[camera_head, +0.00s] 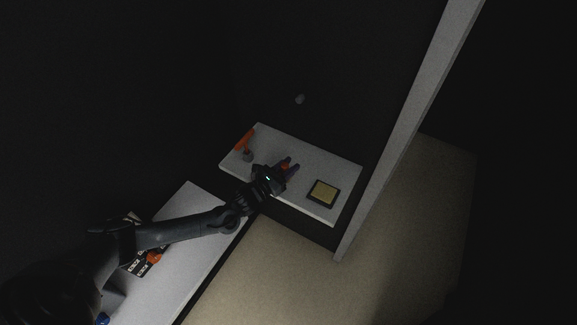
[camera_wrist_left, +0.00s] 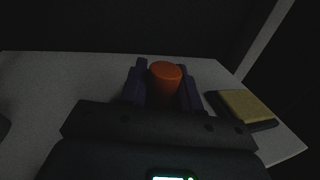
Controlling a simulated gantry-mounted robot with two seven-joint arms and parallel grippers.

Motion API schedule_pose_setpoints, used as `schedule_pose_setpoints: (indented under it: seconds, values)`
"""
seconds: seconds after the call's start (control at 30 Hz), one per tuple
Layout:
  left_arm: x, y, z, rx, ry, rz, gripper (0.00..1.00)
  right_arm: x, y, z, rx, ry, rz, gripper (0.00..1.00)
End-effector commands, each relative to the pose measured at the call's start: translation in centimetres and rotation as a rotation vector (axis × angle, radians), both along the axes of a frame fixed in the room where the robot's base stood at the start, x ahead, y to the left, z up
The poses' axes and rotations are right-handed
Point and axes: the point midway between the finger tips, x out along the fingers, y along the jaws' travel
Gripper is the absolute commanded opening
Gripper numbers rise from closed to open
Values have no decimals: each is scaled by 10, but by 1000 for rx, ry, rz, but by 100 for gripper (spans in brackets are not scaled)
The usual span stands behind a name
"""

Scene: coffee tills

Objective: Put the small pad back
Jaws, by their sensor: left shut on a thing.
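My left gripper (camera_head: 289,168) is over the white counter and shut on an orange round-topped thing (camera_head: 285,166). In the left wrist view the orange thing (camera_wrist_left: 166,72) stands between the two dark fingers (camera_wrist_left: 163,92), and its lower part is hidden. Whether it touches the counter I cannot tell. A square yellow pad in a dark frame (camera_head: 323,193) lies flat on the same counter, to the right of the gripper and apart from it. It also shows at the right in the left wrist view (camera_wrist_left: 245,107). My right gripper is not in view.
An orange bar (camera_head: 244,139) and a small grey knobbed thing (camera_head: 248,156) are at the counter's left end. A pale post (camera_head: 408,125) rises at the right. A nearer white counter (camera_head: 196,262) lies under my left arm, with a black-and-white item (camera_head: 137,266) and an orange thing (camera_head: 154,257).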

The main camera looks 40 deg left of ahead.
Motion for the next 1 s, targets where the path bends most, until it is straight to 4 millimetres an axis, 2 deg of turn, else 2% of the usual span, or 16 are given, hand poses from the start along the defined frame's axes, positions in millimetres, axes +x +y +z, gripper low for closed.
schedule_pose_setpoints:
  seconds: [0.3,0.33,0.5,0.83,1.0]
  values:
    - [0,0,-2,0,-1,0,1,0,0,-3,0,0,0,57]
    - [0,0,-2,0,-1,0,35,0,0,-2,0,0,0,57]
    - [0,0,-1,0,-1,0,57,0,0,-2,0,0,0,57]
    - [0,0,2,0,-1,0,57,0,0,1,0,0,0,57]
    - [-16,2,-1,1,2,-1,57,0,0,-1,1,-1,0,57]
